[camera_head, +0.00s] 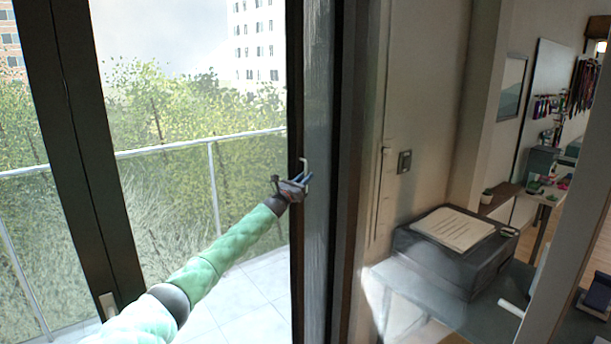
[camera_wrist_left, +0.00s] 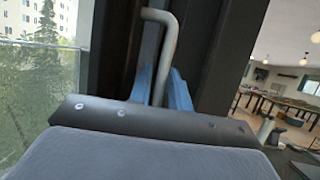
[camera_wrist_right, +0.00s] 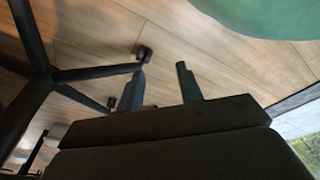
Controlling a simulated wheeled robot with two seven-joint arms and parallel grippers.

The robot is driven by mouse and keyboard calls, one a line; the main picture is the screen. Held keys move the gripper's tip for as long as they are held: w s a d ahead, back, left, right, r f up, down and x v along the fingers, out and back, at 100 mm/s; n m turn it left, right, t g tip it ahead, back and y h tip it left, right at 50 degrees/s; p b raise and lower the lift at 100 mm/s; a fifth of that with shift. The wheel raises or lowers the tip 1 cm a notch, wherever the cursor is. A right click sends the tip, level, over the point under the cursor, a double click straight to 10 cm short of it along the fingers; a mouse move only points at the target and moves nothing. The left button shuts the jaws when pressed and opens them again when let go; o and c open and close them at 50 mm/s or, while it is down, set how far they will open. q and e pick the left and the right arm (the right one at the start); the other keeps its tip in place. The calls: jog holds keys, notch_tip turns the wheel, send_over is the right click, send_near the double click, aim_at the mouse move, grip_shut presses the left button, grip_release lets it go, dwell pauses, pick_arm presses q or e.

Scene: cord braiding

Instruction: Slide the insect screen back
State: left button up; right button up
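A pale bent bar handle (camera_head: 304,166) stands on a dark upright frame (camera_head: 296,80) of the balcony opening. My left gripper (camera_head: 296,185) is at this handle. In the left wrist view the handle (camera_wrist_left: 167,50) runs down between the two blue fingers, which are close on both sides of it. A narrow grey, streaky strip (camera_head: 318,110) lies just right of that frame; I cannot tell whether it is the insect screen's mesh. My right gripper (camera_wrist_right: 165,85) shows only in its wrist view, fingers apart with nothing between them, above a wooden floor.
Another dark upright (camera_head: 75,130) crosses the left, with a balcony railing (camera_head: 200,143) and trees beyond. Right of the opening are a wall switch (camera_head: 404,161) and a dark box (camera_head: 455,262) with paper on top. A chair base (camera_wrist_right: 95,72) stands near my right gripper.

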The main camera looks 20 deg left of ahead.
pick_arm(q)
jog(key=shift+w+d+r, duration=0.1)
jog(key=shift+w, duration=0.15)
jog(key=c, duration=0.4)
grip_shut()
